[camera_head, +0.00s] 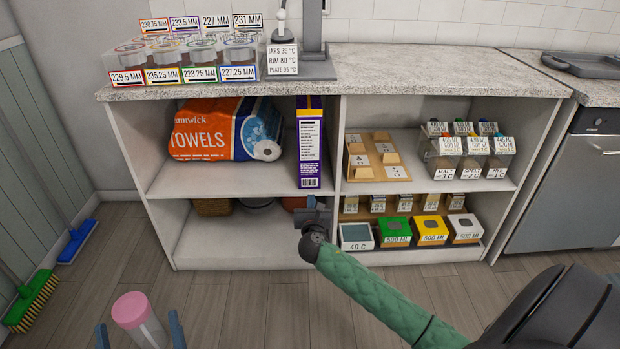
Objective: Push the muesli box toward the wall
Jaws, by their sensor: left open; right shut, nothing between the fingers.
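The muesli box (309,143) is most likely the tall narrow purple box with an orange top edge. It stands upright on the upper shelf of the open cabinet, its narrow side facing me, against the divider side. My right gripper (312,204) is shut and empty, just below the box's lower front edge in the picture. I cannot tell whether it touches the box or shelf edge.
A pack of paper towels (222,130) lies left of the box. The cabinet divider (335,150) is close on its right. Labelled jars (185,60) stand on the countertop (400,65).

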